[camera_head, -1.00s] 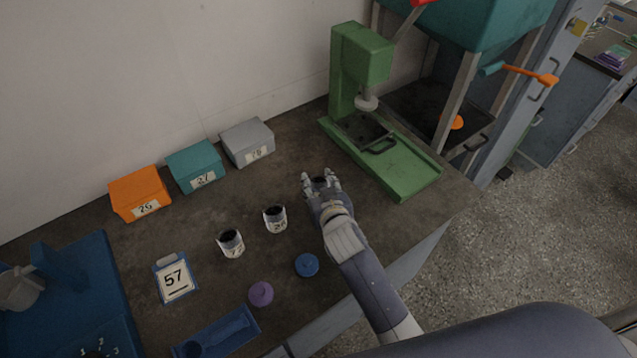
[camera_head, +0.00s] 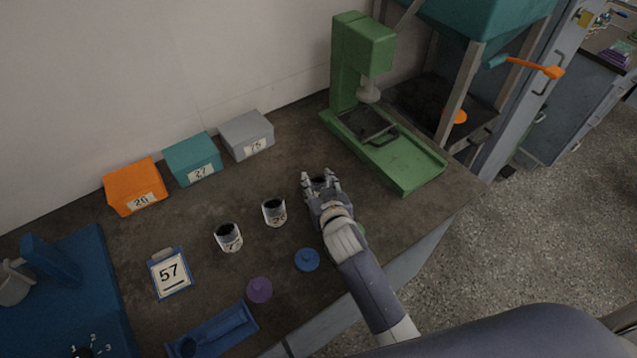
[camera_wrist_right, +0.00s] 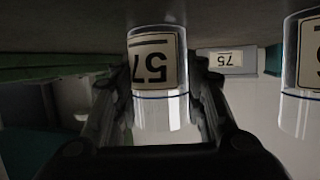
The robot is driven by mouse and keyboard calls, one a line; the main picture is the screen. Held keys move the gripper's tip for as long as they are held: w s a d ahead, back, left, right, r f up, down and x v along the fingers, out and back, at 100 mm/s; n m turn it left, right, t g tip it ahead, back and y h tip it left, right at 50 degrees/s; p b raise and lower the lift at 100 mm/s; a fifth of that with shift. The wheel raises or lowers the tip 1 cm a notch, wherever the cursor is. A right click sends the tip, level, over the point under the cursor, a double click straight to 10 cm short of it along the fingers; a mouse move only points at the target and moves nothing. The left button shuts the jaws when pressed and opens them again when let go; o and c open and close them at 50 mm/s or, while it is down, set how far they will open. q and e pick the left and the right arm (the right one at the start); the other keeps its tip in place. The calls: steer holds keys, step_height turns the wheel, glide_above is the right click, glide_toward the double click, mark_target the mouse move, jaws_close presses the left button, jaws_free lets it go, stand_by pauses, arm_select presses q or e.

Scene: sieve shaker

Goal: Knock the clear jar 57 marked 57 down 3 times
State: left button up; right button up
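The clear jar marked 57 (camera_wrist_right: 158,112) appears inverted in the right wrist view, label facing the camera, between the two fingers of my right gripper (camera_wrist_right: 160,85). The fingers lie very close to its sides; I cannot tell whether they press on it. In the head view my right gripper (camera_head: 320,182) is around this jar, and only its dark mouth shows between the fingers. A card marked 57 (camera_head: 171,292) in a blue frame lies on the bench at the left. My left gripper is not in view.
Two other clear jars with dark contents (camera_head: 228,238) (camera_head: 274,212) stand left of my gripper. A blue lid (camera_head: 306,260) and a purple lid (camera_head: 259,290) lie nearer the front. Orange (camera_head: 136,188), teal (camera_head: 193,158) and grey (camera_head: 247,135) boxes line the wall. A green press (camera_head: 405,165) stands beyond.

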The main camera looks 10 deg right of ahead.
steer(key=o, duration=0.5)
steer(key=shift+s+d+f, duration=0.1)
steer(key=shift+s+f, duration=0.1)
steer(key=shift+f, duration=0.5)
steer(key=shift+w+r, duration=0.1)
steer(key=shift+r, duration=0.05)
steer(key=shift+r, duration=0.1)
steer(key=v, duration=1.2)
